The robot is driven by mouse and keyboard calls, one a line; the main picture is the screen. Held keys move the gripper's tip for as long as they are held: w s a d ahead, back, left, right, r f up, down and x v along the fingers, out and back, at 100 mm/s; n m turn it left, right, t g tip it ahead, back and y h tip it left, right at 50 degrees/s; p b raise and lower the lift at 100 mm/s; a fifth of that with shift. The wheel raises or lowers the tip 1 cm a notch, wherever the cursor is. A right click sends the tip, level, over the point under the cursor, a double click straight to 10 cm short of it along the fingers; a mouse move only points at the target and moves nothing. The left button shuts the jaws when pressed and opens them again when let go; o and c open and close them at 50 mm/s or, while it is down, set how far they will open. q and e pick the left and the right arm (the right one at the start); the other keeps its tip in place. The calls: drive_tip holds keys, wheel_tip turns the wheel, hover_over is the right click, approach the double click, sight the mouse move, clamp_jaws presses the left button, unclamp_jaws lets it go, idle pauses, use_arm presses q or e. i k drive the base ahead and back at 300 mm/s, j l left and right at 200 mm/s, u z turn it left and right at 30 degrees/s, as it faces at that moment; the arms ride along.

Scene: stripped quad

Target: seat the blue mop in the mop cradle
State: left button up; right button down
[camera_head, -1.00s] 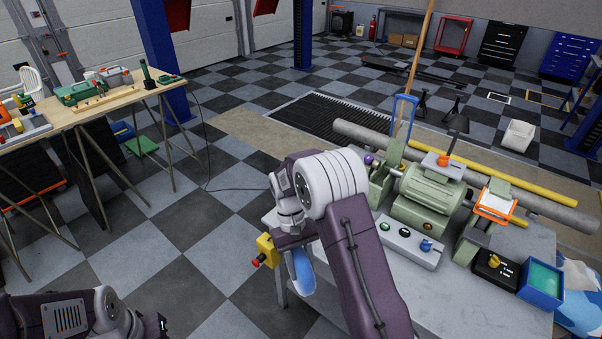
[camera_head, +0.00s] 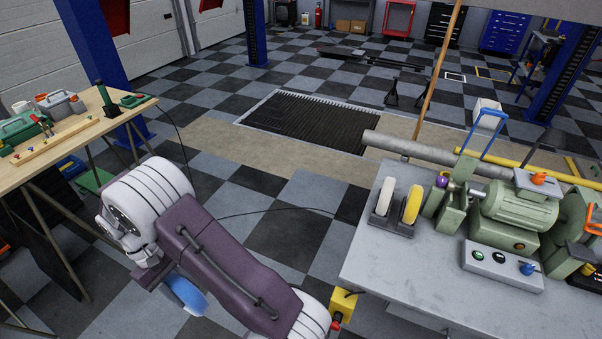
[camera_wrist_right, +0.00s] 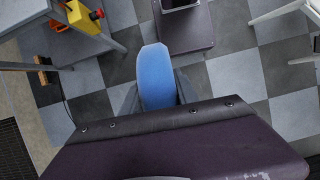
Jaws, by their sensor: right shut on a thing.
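The blue mop (camera_head: 187,294) is a thick blue disc hanging under my right wrist, partly hidden by the arm in the head view. In the right wrist view the blue mop (camera_wrist_right: 157,76) stands edge-on between the fingers of my right gripper (camera_wrist_right: 157,92), which is shut on it. The mop cradle (camera_head: 394,227) is a grey holder on the left part of the grey bench. It holds a white mop (camera_head: 386,197) and a yellow mop (camera_head: 412,205), both upright. The blue mop is well left of the cradle, apart from it. My left gripper is not in view.
A green polishing machine (camera_head: 515,215) stands right of the cradle, behind a switch box (camera_head: 502,266). A yellow box with a red button (camera_head: 343,303) sticks out from the bench's front left corner. A wooden table (camera_head: 75,135) with tools is at left. Bare floor lies between.

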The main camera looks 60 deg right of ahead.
sight(502, 216)
drive_tip(key=i+l+z, duration=0.1)
drive_tip(key=i+z, duration=0.75)
drive_tip(key=i+j+z, duration=0.15)
drive_tip(key=i+z, duration=0.25)
drive_tip(key=i+j+z, duration=0.25)
drive_tip(key=z, duration=0.2)
drive_tip(key=i+l+z, duration=0.2)
drive_tip(key=z, duration=0.25)
drive_tip(key=i+z, duration=0.8)
drive_tip(key=z, duration=0.15)
drive_tip(key=i+j+z, duration=0.15)
drive_tip(key=i+z, duration=0.2)
drive_tip(key=z, duration=0.15)
